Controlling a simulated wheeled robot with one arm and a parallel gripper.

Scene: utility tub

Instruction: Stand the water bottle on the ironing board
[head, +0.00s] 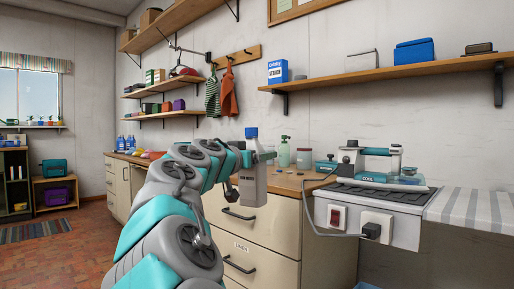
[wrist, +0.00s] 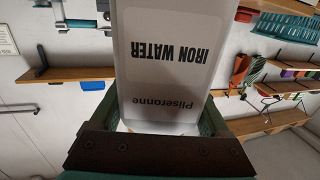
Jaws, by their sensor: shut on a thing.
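The water bottle (head: 252,184) is grey with a blue cap and hangs upright in the head view, in front of the drawer cabinet. In the wrist view the water bottle (wrist: 165,60) fills the middle, its "IRON WATER" label upside down. My gripper (wrist: 158,112) is shut on it, with a green finger on either side. In the head view my gripper (head: 257,157) is at the bottle's upper part, left of the board. The ironing board (head: 485,210) has a striped grey cover and stands at the right, cut off by the frame's edge.
A teal and white iron (head: 372,163) rests on the dark plate at the board's left end. A cord runs to the socket (head: 376,228) on the end's front. Green-topped bottles (head: 285,153) stand on the counter behind. The striped cover looks clear.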

